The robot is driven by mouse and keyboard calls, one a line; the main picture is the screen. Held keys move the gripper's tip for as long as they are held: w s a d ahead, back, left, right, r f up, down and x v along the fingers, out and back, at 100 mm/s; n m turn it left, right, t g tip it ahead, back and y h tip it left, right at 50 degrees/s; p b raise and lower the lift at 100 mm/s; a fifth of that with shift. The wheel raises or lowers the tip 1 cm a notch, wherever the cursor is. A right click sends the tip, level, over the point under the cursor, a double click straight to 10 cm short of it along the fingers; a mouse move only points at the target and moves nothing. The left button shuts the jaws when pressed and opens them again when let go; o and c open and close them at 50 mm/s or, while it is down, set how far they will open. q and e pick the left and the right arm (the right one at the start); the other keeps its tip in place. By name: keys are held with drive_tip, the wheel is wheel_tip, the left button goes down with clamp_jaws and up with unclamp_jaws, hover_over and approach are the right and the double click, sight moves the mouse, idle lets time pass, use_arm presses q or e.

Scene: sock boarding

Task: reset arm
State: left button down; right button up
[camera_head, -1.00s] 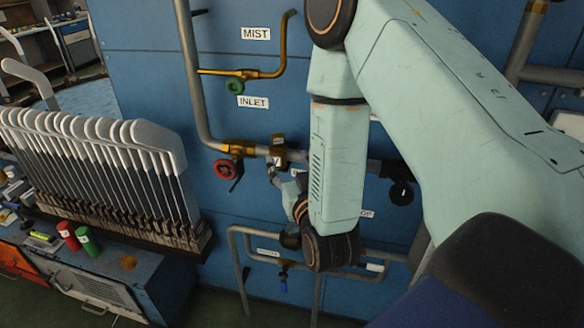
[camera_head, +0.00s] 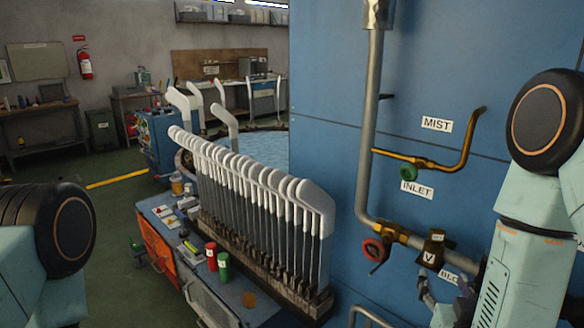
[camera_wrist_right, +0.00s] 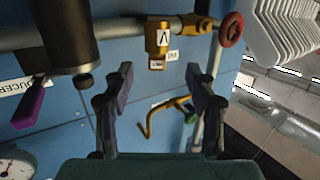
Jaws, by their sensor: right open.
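My right gripper (camera_head: 428,294) is just below the brass valve block marked V (camera_head: 433,250), partly hidden by my arm. In the right wrist view my right gripper (camera_wrist_right: 160,92) has its two dark fingers apart with nothing between them. There the brass block (camera_wrist_right: 158,42) shows beyond the fingers, near the top. My left arm (camera_head: 45,235) shows only a joint and links at the lower left of the head view; its gripper is out of frame.
A red handwheel (camera_head: 374,250) and a bent brass pipe (camera_head: 440,163) with a green knob (camera_head: 409,167) are on the blue panel (camera_head: 325,110). Several upright boards with white tops (camera_head: 255,185) stand on a bench. Red (camera_head: 211,255) and green (camera_head: 223,266) cylinders sit before them. Open floor lies left.

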drive_tip(key=s+a+f+n+g+y+b, duration=0.15)
drive_tip(key=s+f+g, duration=0.25)
drive_tip(key=f, duration=0.4)
drive_tip(key=s+a+f+g+y+b, duration=0.1)
drive_tip(key=s+a+f+g+y, duration=0.25)
drive_tip(key=f, duration=0.55)
drive_tip(key=s+a+f+n+g+b, duration=0.1)
drive_tip(key=s+f+g, duration=0.3)
drive_tip(key=s+f, duration=0.4)
drive_tip(key=s+a+f+n+g+b, duration=0.1)
drive_tip(key=s+a+f+g+b, duration=0.2)
drive_tip(key=s+f, duration=0.4)
drive_tip(key=s+g+b, duration=0.1)
drive_tip(key=s, duration=0.5)
drive_tip(key=shift+s+f, duration=0.15)
drive_tip(key=shift+f, duration=0.2)
drive_tip(key=shift+s+d, duration=0.15)
